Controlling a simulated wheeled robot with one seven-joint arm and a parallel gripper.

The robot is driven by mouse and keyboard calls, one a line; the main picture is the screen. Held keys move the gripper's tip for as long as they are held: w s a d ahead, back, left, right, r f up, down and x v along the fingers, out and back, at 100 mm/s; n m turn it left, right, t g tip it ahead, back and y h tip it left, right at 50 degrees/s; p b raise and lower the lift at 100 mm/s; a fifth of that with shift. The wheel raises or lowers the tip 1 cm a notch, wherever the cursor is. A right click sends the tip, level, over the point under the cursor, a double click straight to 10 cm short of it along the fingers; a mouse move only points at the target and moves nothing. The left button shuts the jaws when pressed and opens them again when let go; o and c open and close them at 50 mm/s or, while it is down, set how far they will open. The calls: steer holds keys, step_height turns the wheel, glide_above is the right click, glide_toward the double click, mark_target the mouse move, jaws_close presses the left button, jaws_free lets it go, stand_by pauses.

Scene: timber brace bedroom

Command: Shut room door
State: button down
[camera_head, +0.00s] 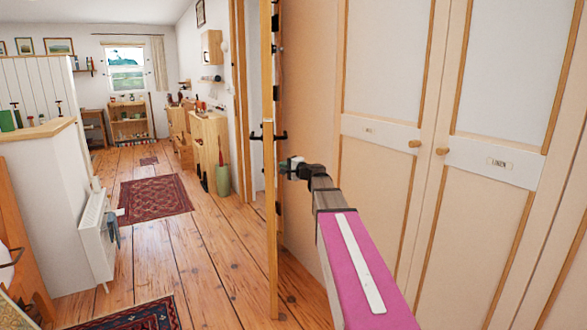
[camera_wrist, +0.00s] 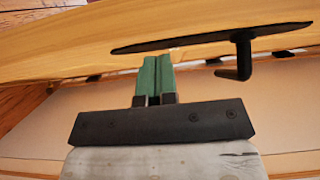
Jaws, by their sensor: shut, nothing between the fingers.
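The room door (camera_head: 269,235) stands open and shows almost edge-on as a tall, narrow strip of light wood in the head view. Its black lever handle (camera_head: 281,136) sticks out near mid-height. My gripper (camera_head: 285,168) is just right of the door, a little below the handle. In the wrist view the green fingers of my gripper (camera_wrist: 155,58) are together and empty, pointing at the wooden door (camera_wrist: 90,60). The black handle (camera_wrist: 238,62) and its plate lie beyond and to the right of the fingertips. I cannot tell whether the fingertips touch the door.
A doorway (camera_head: 252,90) opens left of the door. Pale wardrobe doors (camera_head: 385,75) with round knobs stand close on the right. A white radiator (camera_head: 98,240) and low wall are at left. Wooden floor (camera_head: 215,270) is clear left of the door, with red rugs (camera_head: 155,198) beyond.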

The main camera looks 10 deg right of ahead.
steer(key=shift+w+a, duration=0.1)
steer(key=shift+a, duration=0.85)
